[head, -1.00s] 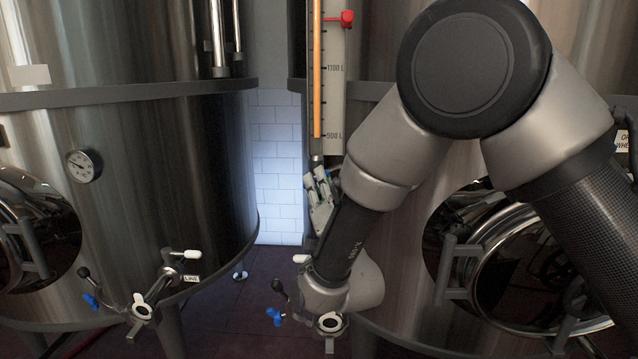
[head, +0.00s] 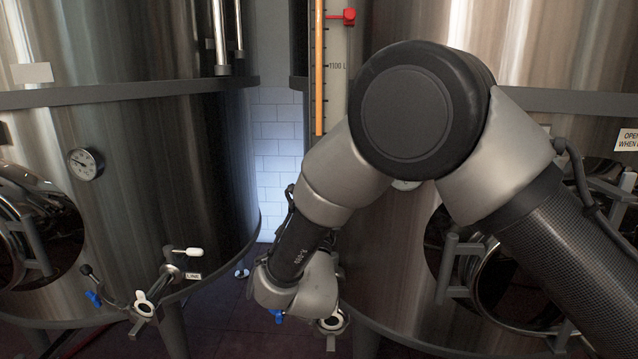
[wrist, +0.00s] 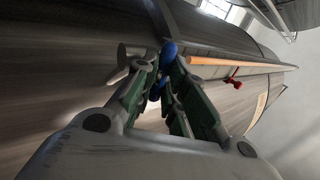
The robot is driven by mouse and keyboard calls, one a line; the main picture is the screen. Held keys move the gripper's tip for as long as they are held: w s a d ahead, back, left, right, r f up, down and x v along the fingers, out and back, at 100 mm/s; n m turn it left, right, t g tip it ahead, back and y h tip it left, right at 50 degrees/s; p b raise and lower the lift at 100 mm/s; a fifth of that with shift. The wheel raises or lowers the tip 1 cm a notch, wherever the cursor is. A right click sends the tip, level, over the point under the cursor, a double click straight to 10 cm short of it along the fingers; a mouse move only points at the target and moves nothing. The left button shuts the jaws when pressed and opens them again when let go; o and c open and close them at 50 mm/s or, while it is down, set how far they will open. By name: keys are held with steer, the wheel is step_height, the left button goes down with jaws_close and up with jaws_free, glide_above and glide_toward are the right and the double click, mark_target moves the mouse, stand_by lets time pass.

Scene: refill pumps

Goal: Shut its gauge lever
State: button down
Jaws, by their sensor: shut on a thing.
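The gauge lever (wrist: 168,50) is blue and shows at the upper middle of the wrist view, with part of it between my fingers. My gripper (wrist: 161,64), with green finger pads, is shut on it. The lever sits near the lower end of the sight gauge's orange column (wrist: 225,62). In the head view, the orange column (head: 319,85) runs down beside a marked scale (head: 337,45). My arm hides the gripper, the lever and the gauge's foot there. The lever's exact angle is hard to tell.
A red marker (head: 347,16) is on the scale. The left tank (head: 190,130) has a dial (head: 85,163) and a white-handled valve (head: 185,252). The right tank (head: 400,240) stands close behind my arm. A tiled gap (head: 277,150) lies between the tanks.

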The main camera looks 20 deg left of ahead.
stand_by(0.4)
steer(key=c, duration=1.5)
jaws_free()
